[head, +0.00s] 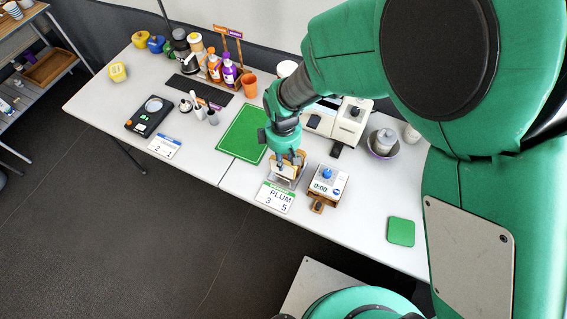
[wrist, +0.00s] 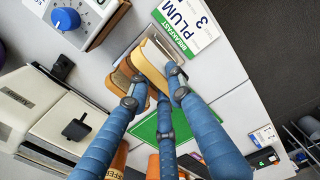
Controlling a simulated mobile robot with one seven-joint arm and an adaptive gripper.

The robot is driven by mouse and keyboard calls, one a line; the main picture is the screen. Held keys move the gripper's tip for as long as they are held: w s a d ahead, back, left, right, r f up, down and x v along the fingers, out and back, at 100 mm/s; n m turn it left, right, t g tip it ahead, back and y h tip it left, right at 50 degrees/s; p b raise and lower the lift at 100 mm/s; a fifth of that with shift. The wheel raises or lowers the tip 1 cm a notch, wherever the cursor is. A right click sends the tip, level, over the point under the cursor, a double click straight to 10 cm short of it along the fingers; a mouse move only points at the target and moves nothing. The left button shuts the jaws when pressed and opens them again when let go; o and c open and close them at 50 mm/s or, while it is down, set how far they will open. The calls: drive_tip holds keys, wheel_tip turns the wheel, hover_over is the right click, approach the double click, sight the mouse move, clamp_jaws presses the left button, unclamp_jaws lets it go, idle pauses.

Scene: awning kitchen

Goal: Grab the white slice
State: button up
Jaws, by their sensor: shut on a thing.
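The pale slice of bread with a tan crust, the white slice (wrist: 153,58), stands on edge in the wrist view, its far end over a grey metal rack (wrist: 128,57). A darker brown slice (wrist: 121,77) is close beside it on the left. My gripper (wrist: 153,84) has its blue fingers closed around the near end of the pale slice. In the head view, my gripper (head: 286,158) points down at the rack and bread by the front edge of the table. The fingers partly hide both slices, and I cannot tell whether the pale one is clear of the rack.
A PLUM card (head: 275,197) lies in front of the rack. A timer box with a blue knob (head: 327,182) stands close on the right. A green board (head: 243,133) lies to the left and a white machine (head: 338,118) stands behind. The table has free room around a small green square (head: 401,231).

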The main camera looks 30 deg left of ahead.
wheel_tip(320, 180, up, 5)
drive_tip(key=shift+r+p, duration=0.15)
drive_tip(key=shift+p, duration=0.35)
drive_tip(key=shift+r, duration=0.1)
idle(0.3)
